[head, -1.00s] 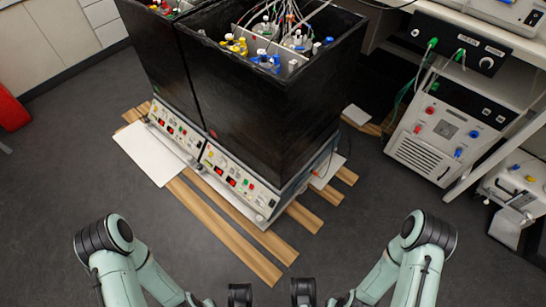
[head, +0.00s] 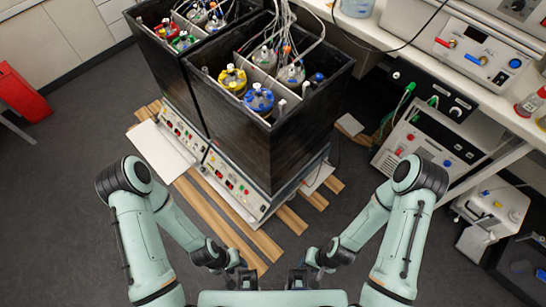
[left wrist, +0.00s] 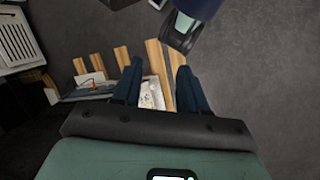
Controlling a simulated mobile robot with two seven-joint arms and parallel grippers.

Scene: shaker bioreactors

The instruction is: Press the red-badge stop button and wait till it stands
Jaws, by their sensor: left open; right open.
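Two black-walled shakers stand side by side on wooden slats. The left shaker's front panel (head: 184,137) and the right shaker's front panel (head: 233,184) carry small buttons and red displays. I cannot make out which button has the red badge. My left gripper (head: 243,280) is open and empty, in front of the shakers and apart from them. In the left wrist view, its two dark fingers (left wrist: 159,70) are spread, with a pale panel partly visible beyond them. My right gripper (head: 298,280) is open beside it, also apart from the panels.
Wooden slats (head: 235,232) extend over the dark floor before the shakers. A white board (head: 160,150) lies at the left shaker's front. A bench with instruments (head: 470,50) stands at right, with a grey power unit (head: 425,150) below. A red bin (head: 22,100) is at far left.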

